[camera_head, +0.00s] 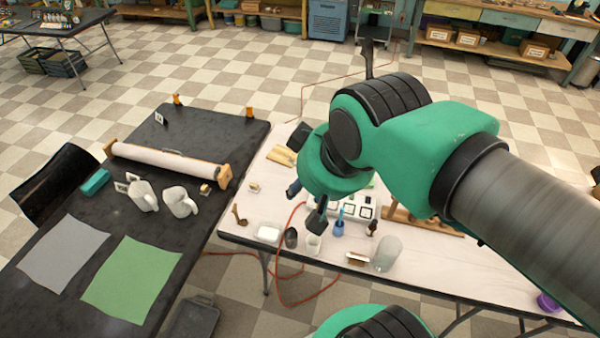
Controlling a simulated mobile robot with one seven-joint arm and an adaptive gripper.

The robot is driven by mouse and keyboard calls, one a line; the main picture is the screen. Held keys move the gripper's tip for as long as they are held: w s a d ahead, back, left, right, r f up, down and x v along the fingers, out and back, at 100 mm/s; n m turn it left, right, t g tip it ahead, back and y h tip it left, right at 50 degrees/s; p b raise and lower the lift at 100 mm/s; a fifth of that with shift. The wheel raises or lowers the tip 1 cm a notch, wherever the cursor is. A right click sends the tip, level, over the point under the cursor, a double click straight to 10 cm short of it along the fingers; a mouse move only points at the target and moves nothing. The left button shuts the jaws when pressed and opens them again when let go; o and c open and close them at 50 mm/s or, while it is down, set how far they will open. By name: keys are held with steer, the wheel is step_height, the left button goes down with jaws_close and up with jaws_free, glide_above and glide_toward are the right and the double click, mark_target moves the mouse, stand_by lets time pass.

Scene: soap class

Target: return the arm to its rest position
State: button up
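My green and black arm (415,150) reaches in from the right edge, over the white table (480,262). Its wrist is bent and hangs above the middle of that table. My gripper (307,178) is mostly hidden behind the green wrist. Only dark parts of it show at the wrist's left and lower sides. I cannot see its fingertips clearly, or whether anything is between them.
Below the wrist stand a glass jar (387,253), a white cup (313,244), a blue bottle (338,228) and a white tray (355,205). The black table (215,135) at left holds two white jugs (143,196), a paper roll (170,160) and a green sheet (132,280).

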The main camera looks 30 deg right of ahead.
step_height(320, 180, down, 4)
steer(key=b, duration=0.4)
steer(key=shift+f, duration=0.15)
